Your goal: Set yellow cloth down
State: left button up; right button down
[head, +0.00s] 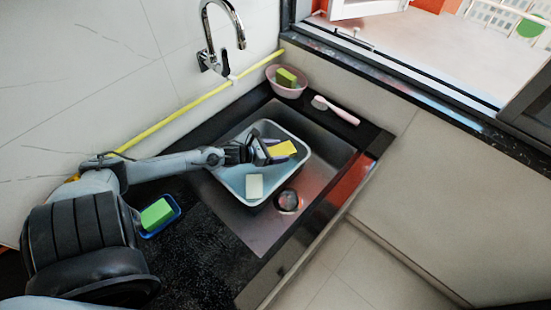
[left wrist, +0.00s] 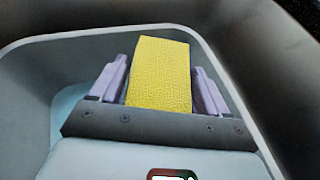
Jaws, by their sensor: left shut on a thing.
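The yellow cloth (head: 282,149) is a small block-like piece in the head view, over the white-rimmed basin (head: 303,172) in the sink. My left gripper (head: 268,150) reaches in from the left and is shut on it. In the left wrist view the yellow cloth (left wrist: 159,75) stands between the two pale purple fingers of the left gripper (left wrist: 160,90). The basin's wall and rim (left wrist: 60,36) surround it there. I cannot tell whether the cloth touches the basin's bottom. My right gripper is not in view.
A white block (head: 254,186) lies in the basin. A pink bowl (head: 289,92) with a green sponge (head: 286,78) and a pink brush (head: 335,109) stand behind the sink. A green block (head: 156,214) sits in a blue dish (head: 172,225) at left. The faucet (head: 240,38) rises behind.

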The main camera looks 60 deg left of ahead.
pick_arm(q)
jog(key=shift+s+a+f, duration=0.2)
jog(key=shift+a, duration=0.05)
notch_tip(320, 180, down, 4)
jog(key=shift+r+b, duration=0.15)
jog(key=shift+b, duration=0.7)
jog(key=shift+f, duration=0.2)
